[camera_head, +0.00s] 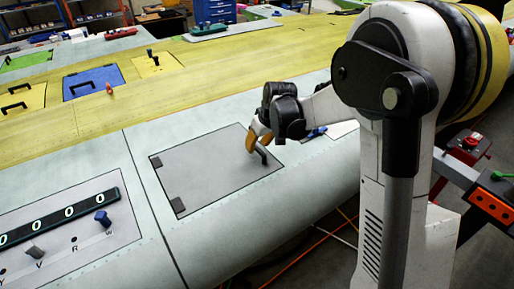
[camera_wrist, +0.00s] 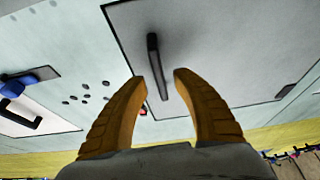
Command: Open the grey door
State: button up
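The grey door (camera_head: 205,172) is a flat panel in the pale wing skin, lying flush and shut, with two dark hinges on its left edge in the head view. Its dark bar handle (camera_head: 262,154) stands near the right edge. My gripper (camera_head: 257,142), with orange fingers, is right at the handle. In the wrist view the grey door (camera_wrist: 225,50) fills the upper right, and the handle (camera_wrist: 153,50) runs down toward the gap between the fingertips (camera_wrist: 160,78). The fingers are open, one on each side of the handle's near end. Contact cannot be told.
A blue door (camera_head: 93,82) and yellow doors (camera_head: 157,64) with handles lie further back. A panel with number dials and knobs (camera_head: 70,222) is at lower left. A red and orange tool stand (camera_head: 490,205) is at right. The wing skin around the grey door is mostly clear.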

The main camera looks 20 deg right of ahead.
jog(key=shift+x, duration=0.75)
grip_shut()
jog(key=shift+r, duration=0.1)
